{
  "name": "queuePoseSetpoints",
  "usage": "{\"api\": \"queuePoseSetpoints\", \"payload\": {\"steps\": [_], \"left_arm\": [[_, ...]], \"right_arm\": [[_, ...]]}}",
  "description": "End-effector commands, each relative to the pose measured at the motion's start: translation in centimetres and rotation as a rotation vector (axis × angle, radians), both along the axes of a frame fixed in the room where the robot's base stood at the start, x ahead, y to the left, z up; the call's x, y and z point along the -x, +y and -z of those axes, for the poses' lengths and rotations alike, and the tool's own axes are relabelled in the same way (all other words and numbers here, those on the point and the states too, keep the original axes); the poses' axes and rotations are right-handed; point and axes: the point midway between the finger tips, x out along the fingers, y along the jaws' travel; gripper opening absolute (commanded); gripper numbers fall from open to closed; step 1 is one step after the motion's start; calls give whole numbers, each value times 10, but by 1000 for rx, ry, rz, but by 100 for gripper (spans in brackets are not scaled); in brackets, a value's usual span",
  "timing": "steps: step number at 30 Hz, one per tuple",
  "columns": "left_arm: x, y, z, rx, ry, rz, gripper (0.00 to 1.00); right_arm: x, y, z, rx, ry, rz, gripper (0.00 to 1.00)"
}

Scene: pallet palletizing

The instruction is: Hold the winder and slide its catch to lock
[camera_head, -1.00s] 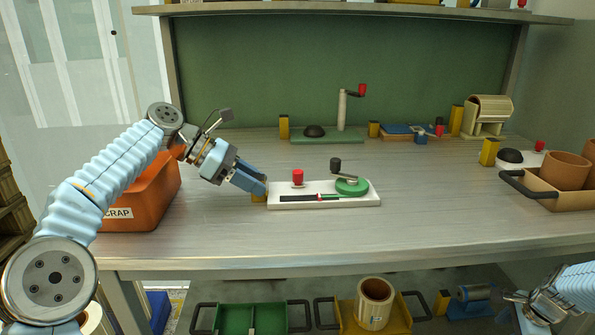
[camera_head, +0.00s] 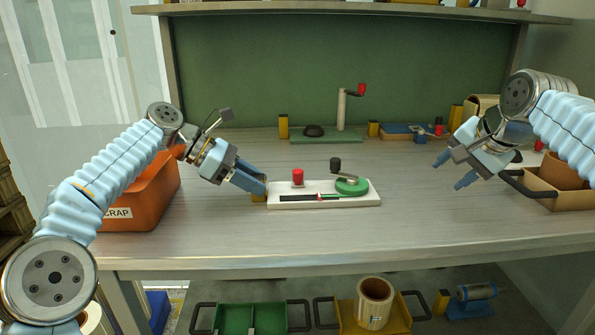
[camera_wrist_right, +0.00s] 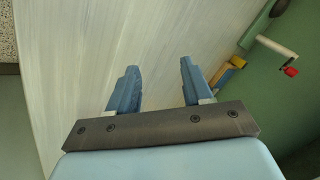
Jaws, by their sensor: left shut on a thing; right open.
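The winder (camera_head: 325,201) is a white block lying on the bench. It has a red knob (camera_head: 298,177) at its left and a green disc (camera_head: 352,186) with a black-handled crank at its right. My left gripper (camera_head: 260,189) is shut on the yellow block (camera_head: 259,191) at the winder's left end. My right gripper (camera_head: 450,172) is open and empty above the bench, to the right of the winder and apart from it. In the right wrist view its two fingers (camera_wrist_right: 157,85) stand apart with only bench between them.
An orange scrap bin (camera_head: 150,196) stands left, beside my left arm. A tan tray (camera_head: 550,196) with brown cylinders stands right, partly behind my right arm. A green-based crank stand (camera_head: 327,137) is at the back. The bench between winder and right gripper is clear.

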Motion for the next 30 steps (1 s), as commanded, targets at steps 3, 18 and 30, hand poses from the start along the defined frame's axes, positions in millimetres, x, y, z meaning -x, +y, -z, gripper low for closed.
{"api": "queuePoseSetpoints", "payload": {"steps": [3, 18, 30], "left_arm": [[0, 0, 0, -1, 0, -1, 0], [0, 0, 0, 0, 0, -1, 0], [0, 0, 0, 0, 0, -1, 0]], "right_arm": [[-22, 111, -18, 257, -93, -405, 50], [-22, 276, -32, 659, -298, -978, 50], [-77, 293, 25, 655, -296, -975, 50]]}}
